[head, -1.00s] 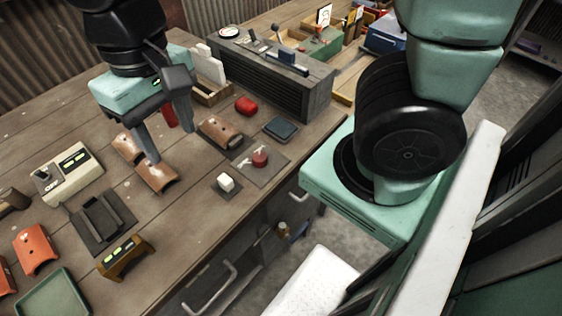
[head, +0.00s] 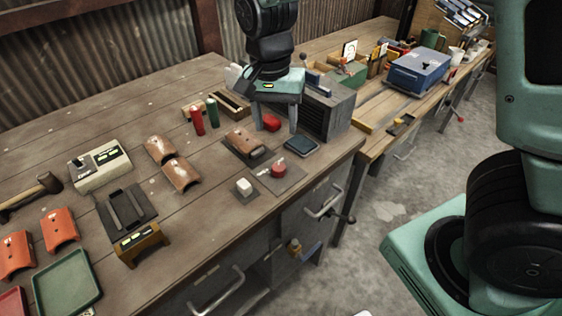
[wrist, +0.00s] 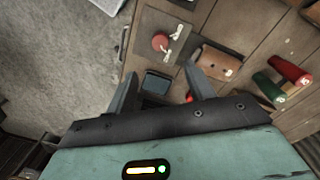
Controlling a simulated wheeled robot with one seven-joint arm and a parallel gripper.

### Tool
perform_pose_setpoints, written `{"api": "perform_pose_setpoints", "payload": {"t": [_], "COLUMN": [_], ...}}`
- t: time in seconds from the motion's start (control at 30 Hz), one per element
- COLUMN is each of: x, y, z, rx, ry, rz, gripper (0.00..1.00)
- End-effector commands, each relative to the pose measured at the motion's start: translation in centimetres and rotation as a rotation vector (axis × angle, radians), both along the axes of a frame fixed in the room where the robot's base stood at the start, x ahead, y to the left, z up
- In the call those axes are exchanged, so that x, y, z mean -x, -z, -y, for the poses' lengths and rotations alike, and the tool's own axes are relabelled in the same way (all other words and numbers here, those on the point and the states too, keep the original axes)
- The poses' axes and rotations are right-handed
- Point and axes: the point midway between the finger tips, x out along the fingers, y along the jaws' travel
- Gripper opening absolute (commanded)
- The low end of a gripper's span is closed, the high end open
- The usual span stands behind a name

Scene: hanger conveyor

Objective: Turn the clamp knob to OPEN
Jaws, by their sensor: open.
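A round red knob (head: 279,169) sits on a flat grey plate (head: 291,181) near the table's front edge; I take it as the clamp knob. In the wrist view the red knob (wrist: 160,42) shows beyond my fingertips, with small pale marks beside it; I cannot read its setting. My gripper (head: 275,125) is open, its fingers pointing down, farther back on the table than the knob and apart from it. In the wrist view my gripper (wrist: 162,75) has nothing held between its fingers.
A dark square pad (head: 302,146), a red block (head: 270,122) and a brown curved piece on a dark base (head: 245,143) lie near my gripper. A dark slatted box (head: 325,110) stands behind. Red and green cylinders (head: 212,111) stand left.

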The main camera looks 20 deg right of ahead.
Motion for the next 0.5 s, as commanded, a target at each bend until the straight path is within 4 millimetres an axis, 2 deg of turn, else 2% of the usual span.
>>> {"api": "perform_pose_setpoints", "payload": {"t": [0.03, 0.3, 0.5], "x": [0.1, 0.4, 0.4], "y": [1.2, 6.9, 10.2], "z": [0.1, 0.4, 0.5], "rx": [0.003, 0.003, 0.002], "ry": [0.0, 0.0, -0.001], "rz": [-0.005, -0.005, -0.003], "gripper": [0.54, 0.54, 0.54]}}
